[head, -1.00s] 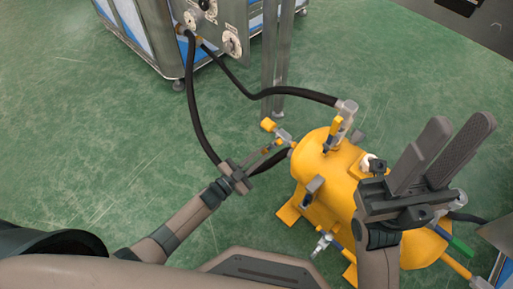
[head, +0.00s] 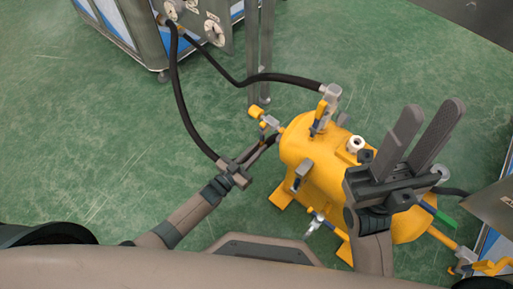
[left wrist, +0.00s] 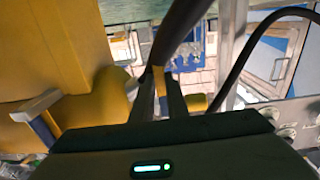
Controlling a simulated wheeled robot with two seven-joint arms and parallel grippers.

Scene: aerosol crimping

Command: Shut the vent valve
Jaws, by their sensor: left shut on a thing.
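The yellow tank (head: 325,170) carries several small valves. One with a yellow handle (head: 256,111) and silver body sits at its left end; another yellow handle (head: 320,112) stands on top by the hose fitting. I cannot tell which is the vent valve. My left gripper (head: 271,143) is at the tank's left end, just below the left valve, its fingertips partly lost against a black hose. In the left wrist view, its fingers are shut on a narrow yellow-orange piece (left wrist: 160,82), apparently a handle. My right gripper (head: 430,115) is open and empty above the tank's right side.
Black hoses (head: 178,105) run from the grey-and-blue machine (head: 205,25) to the tank. A metal post (head: 259,60) stands behind the tank. A green handle (head: 444,219) is at lower right. Green floor (head: 90,130) is clear on the left.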

